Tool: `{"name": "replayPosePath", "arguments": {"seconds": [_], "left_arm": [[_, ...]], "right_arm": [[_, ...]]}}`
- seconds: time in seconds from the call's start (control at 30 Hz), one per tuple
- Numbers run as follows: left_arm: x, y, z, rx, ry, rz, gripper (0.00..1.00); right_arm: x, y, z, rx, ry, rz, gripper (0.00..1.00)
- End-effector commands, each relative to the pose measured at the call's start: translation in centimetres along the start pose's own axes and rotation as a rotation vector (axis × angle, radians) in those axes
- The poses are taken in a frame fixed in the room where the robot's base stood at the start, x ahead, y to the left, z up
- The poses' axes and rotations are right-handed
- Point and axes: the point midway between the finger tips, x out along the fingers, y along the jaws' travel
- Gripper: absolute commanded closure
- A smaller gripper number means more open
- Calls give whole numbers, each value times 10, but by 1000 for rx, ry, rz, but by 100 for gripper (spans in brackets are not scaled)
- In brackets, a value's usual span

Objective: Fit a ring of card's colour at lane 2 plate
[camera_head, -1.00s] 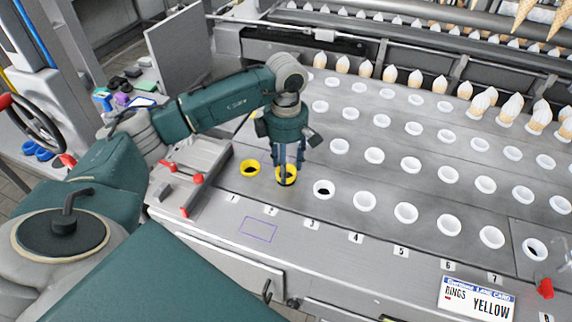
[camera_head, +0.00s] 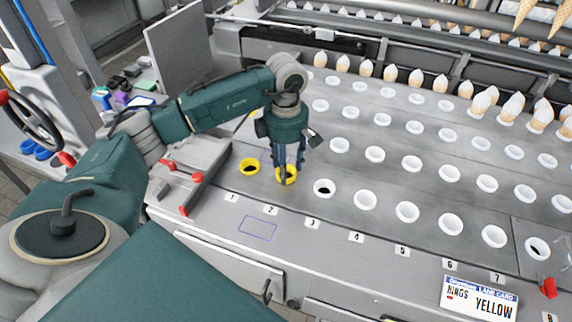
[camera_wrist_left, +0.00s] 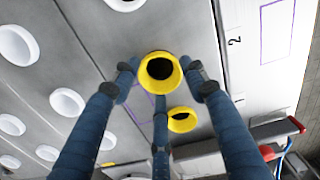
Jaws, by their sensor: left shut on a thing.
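The lane card (camera_head: 479,299) at the front right reads "RINGS YELLOW". A yellow ring (camera_head: 293,179) is at the lane 2 hole, behind the number 2 label (camera_head: 270,210). My left gripper (camera_head: 285,172) points down and is shut on this ring. In the left wrist view the ring (camera_wrist_left: 160,89) lies between the blue fingers, its dark centre showing. Whether it is fully seated on the plate (camera_head: 262,186) I cannot tell. A second yellow ring (camera_head: 241,166) sits at lane 1, and it also shows in the left wrist view (camera_wrist_left: 181,129). My right gripper is out of view.
Lane 3's front hole has a white ring (camera_head: 315,187) with a dark centre. More white rings fill the rows to the right and behind. Cones (camera_head: 416,78) stand along the back. A grey fixture with red handles (camera_head: 196,178) is left of lane 1.

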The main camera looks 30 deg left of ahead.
Motion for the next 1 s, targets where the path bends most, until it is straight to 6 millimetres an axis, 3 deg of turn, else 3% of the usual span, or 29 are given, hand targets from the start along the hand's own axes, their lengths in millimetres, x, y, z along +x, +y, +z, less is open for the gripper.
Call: {"name": "replayPosePath", "arguments": {"seconds": [0.67,0.7,0.8,1.0], "left_arm": [[18,0,0,-1,0,0,71],[18,0,0,-1,0,0,54],[17,0,0,-1,0,0,34],[17,0,0,0,0,0,34]], "right_arm": [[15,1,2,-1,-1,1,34],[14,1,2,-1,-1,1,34],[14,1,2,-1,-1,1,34],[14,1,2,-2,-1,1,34]]}}
